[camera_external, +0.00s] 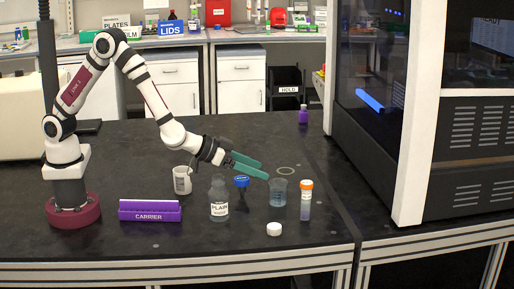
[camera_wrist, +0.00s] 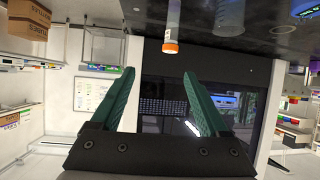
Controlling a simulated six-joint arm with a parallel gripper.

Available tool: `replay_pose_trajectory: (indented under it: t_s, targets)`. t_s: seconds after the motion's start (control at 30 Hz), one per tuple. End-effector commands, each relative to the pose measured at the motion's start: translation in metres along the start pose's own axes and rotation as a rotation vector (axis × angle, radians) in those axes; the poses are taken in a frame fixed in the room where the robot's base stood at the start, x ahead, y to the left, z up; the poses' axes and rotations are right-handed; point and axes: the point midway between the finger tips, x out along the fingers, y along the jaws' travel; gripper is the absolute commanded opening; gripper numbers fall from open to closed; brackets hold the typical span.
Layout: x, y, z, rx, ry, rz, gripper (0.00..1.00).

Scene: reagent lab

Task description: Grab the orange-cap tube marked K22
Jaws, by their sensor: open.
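An orange-cap tube (camera_external: 305,205) stands upright on the black bench, right of centre in the external view. Its marking is too small to read. My gripper (camera_external: 264,169) is open and empty, above the bench and to the left of the tube, apart from it. In the wrist view, my gripper's (camera_wrist: 158,73) two green fingers are spread with nothing between them. An orange-cap tube (camera_wrist: 172,20) appears there upside down, above the gap between the fingers.
A beaker (camera_external: 278,193) stands just left of the tube, with a white cap (camera_external: 274,229) in front. A blue-topped item (camera_external: 241,193), a bottle marked PLAIN (camera_external: 219,208), a white cup (camera_external: 182,181) and a purple carrier (camera_external: 150,211) stand further left. A large machine (camera_external: 410,120) rises at right.

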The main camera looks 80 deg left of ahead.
Motion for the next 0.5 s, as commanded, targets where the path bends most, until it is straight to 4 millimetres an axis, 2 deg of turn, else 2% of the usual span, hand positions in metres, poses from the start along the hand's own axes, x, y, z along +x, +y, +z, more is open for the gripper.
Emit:
replay_pose_trajectory:
  t_s: [0.03, 0.17, 0.5]
  targets:
    - [0.008, -0.001, 0.006, -0.010, 0.033, -0.041, 0.79]
    - [0.020, -0.008, 0.009, -0.029, 0.090, -0.107, 0.79]
    - [0.106, -0.019, 0.002, -0.033, 0.094, -0.111, 0.79]
